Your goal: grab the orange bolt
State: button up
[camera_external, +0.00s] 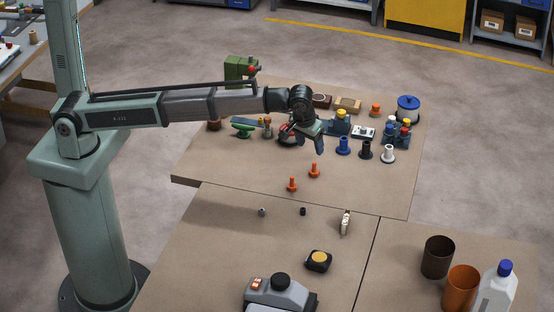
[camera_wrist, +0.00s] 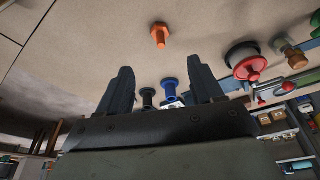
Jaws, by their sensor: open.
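Two orange bolts stand head-down on the brown table in the external view: one orange bolt (camera_external: 314,170) and, a little nearer and to its left, a second orange bolt (camera_external: 292,184). The wrist view shows one orange bolt (camera_wrist: 160,35), beyond the fingertips and roughly centred between them; I cannot tell which of the two it is. My gripper (camera_external: 312,142) is above the table, behind both bolts and apart from them. In the wrist view my gripper (camera_wrist: 160,70) has its two dark fingers spread wide, with nothing held between them.
A blue spool (camera_external: 343,145), a black spool (camera_external: 366,149) and a white spool (camera_external: 388,153) stand right of my gripper. A red-topped round thing (camera_wrist: 246,64) is close by. A small dark cylinder (camera_external: 303,211) lies nearer. The table around the bolts is mostly clear.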

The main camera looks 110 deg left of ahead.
aim_at(314, 163)
jog(key=x, duration=1.1)
jog(key=shift+a+f, duration=0.1)
jog(key=shift+f, duration=0.3)
jog(key=c, duration=1.1)
jog(key=shift+r, duration=0.15)
